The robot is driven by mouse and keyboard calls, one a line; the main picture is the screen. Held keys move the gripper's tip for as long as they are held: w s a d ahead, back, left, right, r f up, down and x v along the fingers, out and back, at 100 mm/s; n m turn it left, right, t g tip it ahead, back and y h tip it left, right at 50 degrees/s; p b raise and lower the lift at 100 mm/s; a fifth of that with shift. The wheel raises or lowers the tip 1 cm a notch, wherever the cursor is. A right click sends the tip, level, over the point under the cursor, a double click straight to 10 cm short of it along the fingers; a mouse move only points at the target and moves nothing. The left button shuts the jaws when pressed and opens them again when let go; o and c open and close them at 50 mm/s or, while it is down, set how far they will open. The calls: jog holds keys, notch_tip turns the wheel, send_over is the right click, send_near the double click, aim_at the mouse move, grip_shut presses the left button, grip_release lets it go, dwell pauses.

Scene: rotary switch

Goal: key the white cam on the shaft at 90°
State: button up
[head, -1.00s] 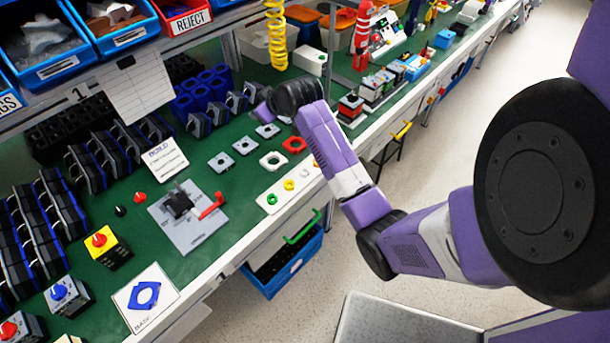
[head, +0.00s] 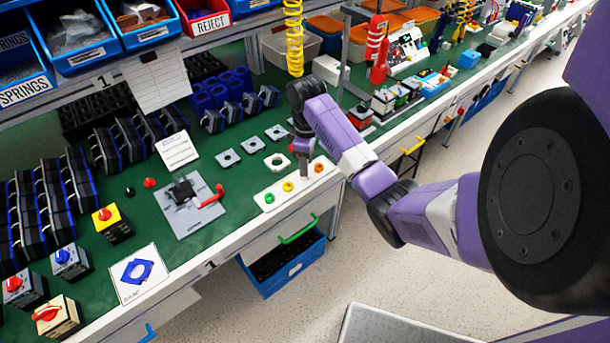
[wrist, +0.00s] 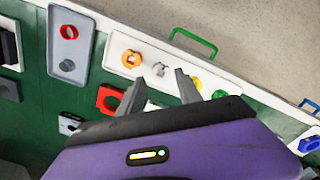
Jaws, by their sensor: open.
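The white cam (wrist: 159,69) lies on a pale tray (wrist: 235,87) between an orange cam (wrist: 131,59) and a yellow cam (wrist: 195,84) in the wrist view. A green cam (wrist: 219,94) lies at the row's end. My gripper (wrist: 161,78) is open and empty, its fingertips pointing at the white cam from either side in the picture. In the head view my gripper (head: 304,178) is low over the tray and hides the white cam. The grey fixture plate (head: 180,222) carries a dark centre part (head: 183,190), where the shaft is too small to make out, and a red handle (head: 212,197).
A card with a blue cam shape (head: 137,271) and switch boxes (head: 111,223) stand to the left. A yellow coiled hose (head: 293,40) hangs behind my arm.

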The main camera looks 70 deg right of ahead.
jog(key=shift+f, duration=2)
grip_shut()
jog(key=shift+r, duration=0.1)
